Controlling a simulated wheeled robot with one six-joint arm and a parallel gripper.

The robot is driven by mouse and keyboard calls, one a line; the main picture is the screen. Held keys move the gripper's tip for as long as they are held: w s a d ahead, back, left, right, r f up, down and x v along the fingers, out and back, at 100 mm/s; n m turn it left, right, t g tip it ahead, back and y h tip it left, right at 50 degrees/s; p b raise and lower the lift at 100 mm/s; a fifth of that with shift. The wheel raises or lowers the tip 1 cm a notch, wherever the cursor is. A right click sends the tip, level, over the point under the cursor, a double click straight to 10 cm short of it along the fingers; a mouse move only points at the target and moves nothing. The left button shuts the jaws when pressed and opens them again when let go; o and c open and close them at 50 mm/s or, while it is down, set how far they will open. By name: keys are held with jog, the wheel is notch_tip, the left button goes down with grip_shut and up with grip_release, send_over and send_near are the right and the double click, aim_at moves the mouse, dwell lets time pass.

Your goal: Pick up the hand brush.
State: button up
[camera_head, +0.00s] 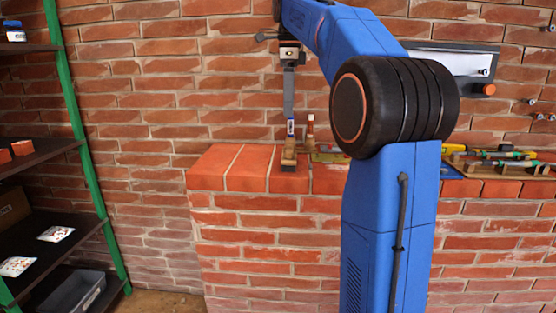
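A tan wooden piece with a dark lower end (289,155), which looks like the hand brush, is at the front of the brick ledge. The tip is directly above or touching the wooden piece; I cannot tell which. The fingers are seen nearly edge-on, so their opening is hidden.
The brick ledge (232,165) has free room on its left. A small upright wooden-handled item (310,128) stands just right of the gripper tip. Several tools, one yellow-handled (457,148), lie at right. A dark shelf rack (60,225) with green posts stands at left.

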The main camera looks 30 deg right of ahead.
aim_at(289, 146)
notch_tip(289, 146, down, 17)
jog(key=shift+d+r, duration=0.15)
jog(key=c, duration=1.1)
